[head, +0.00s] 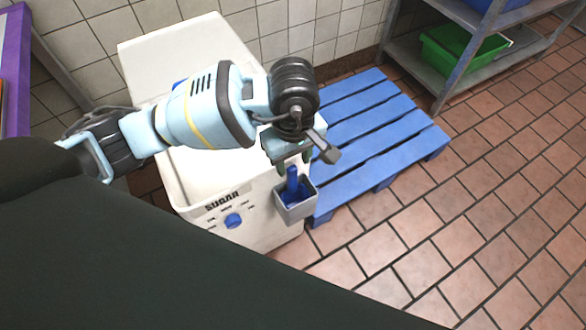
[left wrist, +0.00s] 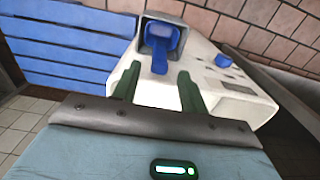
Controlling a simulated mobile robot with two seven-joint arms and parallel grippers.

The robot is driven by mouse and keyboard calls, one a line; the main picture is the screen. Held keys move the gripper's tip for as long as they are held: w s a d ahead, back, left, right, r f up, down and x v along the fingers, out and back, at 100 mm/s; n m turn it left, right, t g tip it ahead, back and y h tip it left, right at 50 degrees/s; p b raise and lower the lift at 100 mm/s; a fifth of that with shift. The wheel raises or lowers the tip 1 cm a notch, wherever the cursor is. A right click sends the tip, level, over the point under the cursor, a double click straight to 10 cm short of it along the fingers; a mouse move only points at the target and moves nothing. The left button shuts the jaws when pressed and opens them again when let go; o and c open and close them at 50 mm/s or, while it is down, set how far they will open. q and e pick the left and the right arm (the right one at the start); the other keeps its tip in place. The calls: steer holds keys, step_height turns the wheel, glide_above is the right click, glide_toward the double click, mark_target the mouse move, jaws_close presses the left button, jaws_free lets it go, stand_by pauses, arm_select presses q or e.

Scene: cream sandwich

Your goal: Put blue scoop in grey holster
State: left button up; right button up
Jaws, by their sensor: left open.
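The blue scoop (head: 292,181) sits in the grey holster (head: 297,209) on the side of the white sugar bin, its handle sticking up out of it. In the left wrist view the scoop (left wrist: 160,45) lies inside the holster (left wrist: 148,20), with its handle pointing toward my gripper. My left gripper (head: 294,163) is just above the handle. Its two green fingers (left wrist: 158,82) are apart, with nothing between them. The handle end shows just beyond the fingertips, apart from them. The scoop's lower part is hidden inside the holster. My right gripper is not in view.
The white bin (head: 252,232) has a SUGAR label and a blue round knob (head: 233,221). A blue pallet (head: 372,137) lies on the tiled floor behind it. A metal shelf (head: 425,88) with a green crate (head: 462,52) stands at the back right. The floor at right is clear.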

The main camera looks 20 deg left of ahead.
arm_select(q)
steer(key=shift+r, duration=1.85)
